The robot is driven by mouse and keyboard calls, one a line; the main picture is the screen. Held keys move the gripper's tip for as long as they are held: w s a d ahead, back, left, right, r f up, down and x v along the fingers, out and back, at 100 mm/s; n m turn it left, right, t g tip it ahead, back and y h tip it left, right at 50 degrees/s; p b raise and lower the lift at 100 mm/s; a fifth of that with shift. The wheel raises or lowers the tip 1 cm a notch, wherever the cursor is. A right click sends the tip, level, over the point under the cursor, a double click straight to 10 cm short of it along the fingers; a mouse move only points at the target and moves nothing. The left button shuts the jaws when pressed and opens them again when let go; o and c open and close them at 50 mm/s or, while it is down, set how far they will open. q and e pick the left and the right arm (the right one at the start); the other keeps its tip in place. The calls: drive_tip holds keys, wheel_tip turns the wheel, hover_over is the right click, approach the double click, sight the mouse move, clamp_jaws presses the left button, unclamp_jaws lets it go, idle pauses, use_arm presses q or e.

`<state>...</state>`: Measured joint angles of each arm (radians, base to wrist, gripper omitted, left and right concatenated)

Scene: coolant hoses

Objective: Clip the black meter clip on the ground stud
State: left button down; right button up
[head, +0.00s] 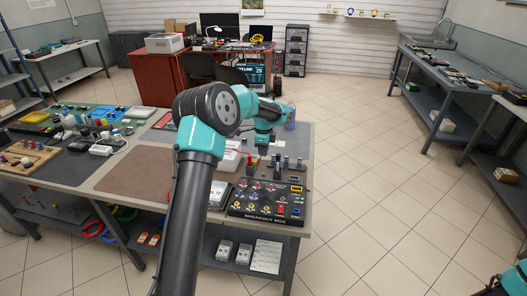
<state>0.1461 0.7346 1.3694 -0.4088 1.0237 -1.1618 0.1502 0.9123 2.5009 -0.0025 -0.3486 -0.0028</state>
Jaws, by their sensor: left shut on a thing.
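My left gripper (263,149) is above the far part of the bench, behind the breakout box, and points down. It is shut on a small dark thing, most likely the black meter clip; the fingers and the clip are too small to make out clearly. The black breakout box (262,212) lies at the bench's near right corner, with rows of coloured sockets and knobs on top. I cannot tell which of its small fittings is the ground stud. A red upright piece and dark upright pieces (285,162) stand just behind the box. My right gripper is out of view.
My left arm crosses the middle of the view and hides part of the bench. A brown mat (137,172) lies clear to the left. A grey meter-like device (219,194) sits left of the box.

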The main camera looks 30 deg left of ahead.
use_arm(q)
drive_tip(key=shift+r, duration=1.2)
drive_tip(key=shift+d, duration=0.1)
approach(283, 197)
drive_tip(key=shift+w, duration=0.1)
drive_tip(key=shift+f, duration=2.85)
drive_tip(key=shift+f, duration=0.8)
idle(0.8)
drive_tip(key=c, duration=1)
unclamp_jaws()
drive_tip(key=shift+o, duration=0.3)
